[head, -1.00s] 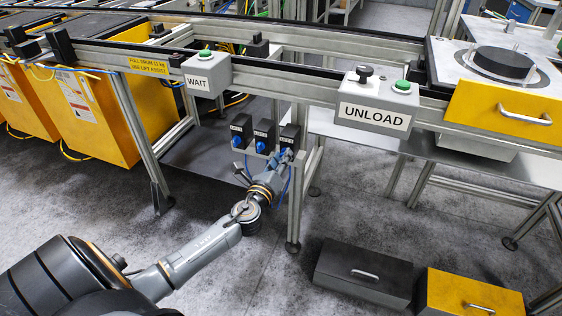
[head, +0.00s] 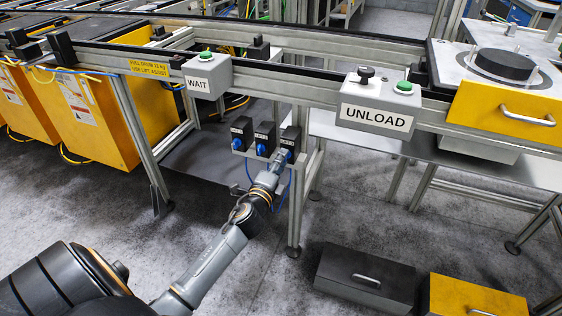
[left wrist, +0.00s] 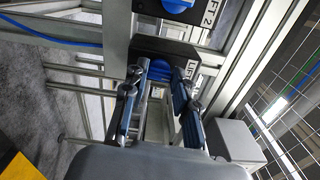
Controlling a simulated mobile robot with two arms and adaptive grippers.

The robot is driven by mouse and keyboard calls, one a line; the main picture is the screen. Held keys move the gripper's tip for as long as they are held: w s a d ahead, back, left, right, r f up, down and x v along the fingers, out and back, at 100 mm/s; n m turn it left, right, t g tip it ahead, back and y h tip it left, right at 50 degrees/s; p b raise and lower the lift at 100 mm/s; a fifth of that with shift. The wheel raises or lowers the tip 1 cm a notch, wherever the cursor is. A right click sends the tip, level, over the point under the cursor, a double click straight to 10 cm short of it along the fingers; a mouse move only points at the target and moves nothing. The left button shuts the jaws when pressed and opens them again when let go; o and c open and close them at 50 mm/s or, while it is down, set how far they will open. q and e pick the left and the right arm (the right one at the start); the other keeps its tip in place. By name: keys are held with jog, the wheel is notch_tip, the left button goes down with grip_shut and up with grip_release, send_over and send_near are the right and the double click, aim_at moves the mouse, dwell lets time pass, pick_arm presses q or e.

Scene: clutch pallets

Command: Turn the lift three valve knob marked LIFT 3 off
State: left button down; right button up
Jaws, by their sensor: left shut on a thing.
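Three black valve boxes hang in a row under the conveyor rail. The rightmost box (head: 291,138) is the one my left gripper (head: 283,157) is at; its knob is hidden there in the head view. In the left wrist view that box (left wrist: 168,48) has a label starting "LIFT", its number covered by a finger. Its blue knob (left wrist: 162,70) sits between the two fingers of my left gripper (left wrist: 166,74), which are shut on it. The neighbouring box's blue knob (left wrist: 178,4), marked LIFT 2, shows at the top edge. My right gripper is out of view.
The other blue knobs, left (head: 237,144) and middle (head: 261,149), are close beside my gripper. A frame leg (head: 297,205) stands just right. UNLOAD (head: 376,105) and WAIT (head: 207,72) boxes are above. A dark drawer box (head: 365,278) is on the floor.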

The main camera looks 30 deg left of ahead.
pick_arm(q)
jog(key=shift+n, duration=0.5)
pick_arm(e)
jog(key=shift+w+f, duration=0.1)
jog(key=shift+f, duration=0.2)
pick_arm(q)
jog(key=c, duration=1)
grip_release()
jog(key=shift+c, duration=0.2)
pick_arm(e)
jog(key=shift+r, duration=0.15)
pick_arm(q)
jog(key=shift+s, duration=0.1)
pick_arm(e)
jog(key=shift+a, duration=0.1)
pick_arm(q)
jog(key=v, duration=1.1)
jog(key=shift+s, duration=0.4)
jog(key=shift+d+f, duration=0.1)
jog(key=shift+d, duration=0.05)
